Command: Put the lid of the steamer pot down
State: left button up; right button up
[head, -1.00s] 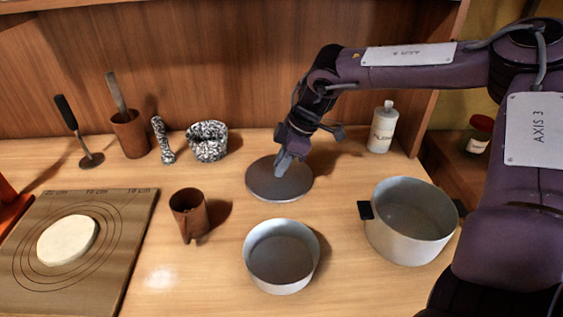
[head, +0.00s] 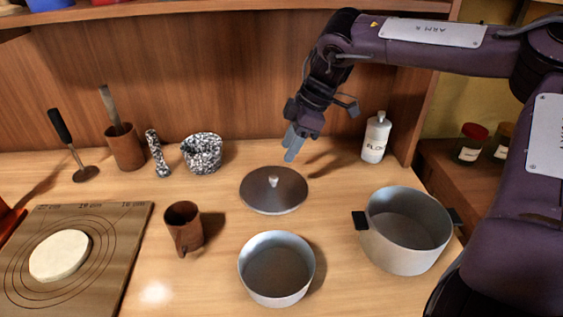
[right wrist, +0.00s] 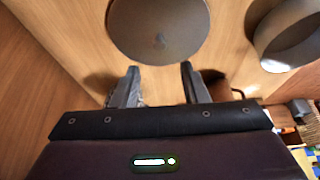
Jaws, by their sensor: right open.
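The round grey lid (head: 273,191) with a small knob lies flat on the wooden counter, behind the shallow grey pan. It also shows at the top of the right wrist view (right wrist: 160,28). The steamer pot (head: 408,232), a grey pot with dark side handles, stands open at the right. A shallow grey pan (head: 276,272) stands open to its left. My right gripper (head: 293,152) is above and behind the lid, clear of it. In the right wrist view its fingers (right wrist: 158,82) are apart with nothing between them. My left gripper is out of view.
A brown wooden cup (head: 184,230) stands left of the lid. A pastry board (head: 120,240) with dough lies at the left. A speckled mortar (head: 203,152) and a white bottle (head: 375,140) stand toward the back. Counter between lid and pot is clear.

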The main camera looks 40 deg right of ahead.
jog(key=shift+v, duration=1.55)
